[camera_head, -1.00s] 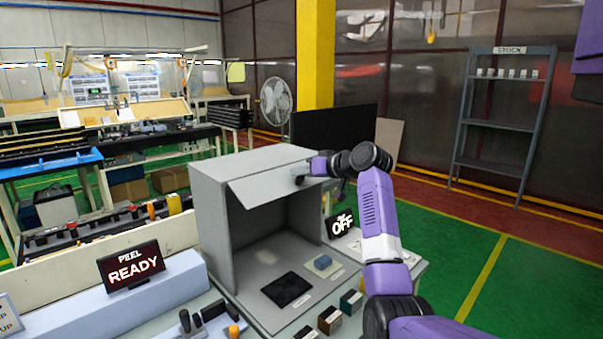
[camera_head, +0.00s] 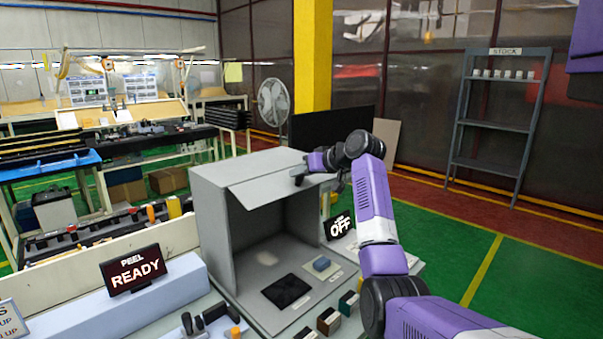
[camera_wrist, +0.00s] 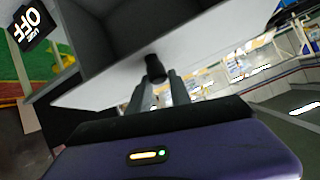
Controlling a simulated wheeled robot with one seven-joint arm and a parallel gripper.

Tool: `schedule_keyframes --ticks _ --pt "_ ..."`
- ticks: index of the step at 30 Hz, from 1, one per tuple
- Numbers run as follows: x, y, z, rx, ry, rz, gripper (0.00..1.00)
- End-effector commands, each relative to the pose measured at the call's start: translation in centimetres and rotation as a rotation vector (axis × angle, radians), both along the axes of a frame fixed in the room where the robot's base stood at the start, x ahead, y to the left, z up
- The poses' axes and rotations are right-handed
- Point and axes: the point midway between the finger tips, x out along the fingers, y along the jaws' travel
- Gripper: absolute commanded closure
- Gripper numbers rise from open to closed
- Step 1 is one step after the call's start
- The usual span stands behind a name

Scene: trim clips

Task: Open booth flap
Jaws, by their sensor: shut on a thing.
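The grey booth (camera_head: 213,220) stands on the bench with its front open. Its flap (camera_head: 265,190) is tilted up, sloping outward from the top front edge, and the inside shows beneath it. In the wrist view the flap (camera_wrist: 215,45) is a pale panel across the picture with a dark knob (camera_wrist: 154,68) on it. My gripper (camera_head: 300,178) is at the flap's right end. In the wrist view my gripper (camera_wrist: 158,84) has its two fingers closed on the knob.
Small blocks (camera_head: 329,321) line the bench front.

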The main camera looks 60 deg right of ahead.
Motion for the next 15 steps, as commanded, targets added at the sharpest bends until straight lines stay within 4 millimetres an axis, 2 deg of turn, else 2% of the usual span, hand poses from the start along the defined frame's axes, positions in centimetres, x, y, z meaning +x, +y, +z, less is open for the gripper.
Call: schedule_keyframes --ticks 1,15 --pt "0.68 0.86 -0.32 0.01 0.011 0.02 1.0" --pt "0.69 0.73 -0.3 0.017 0.035 0.02 1.0"
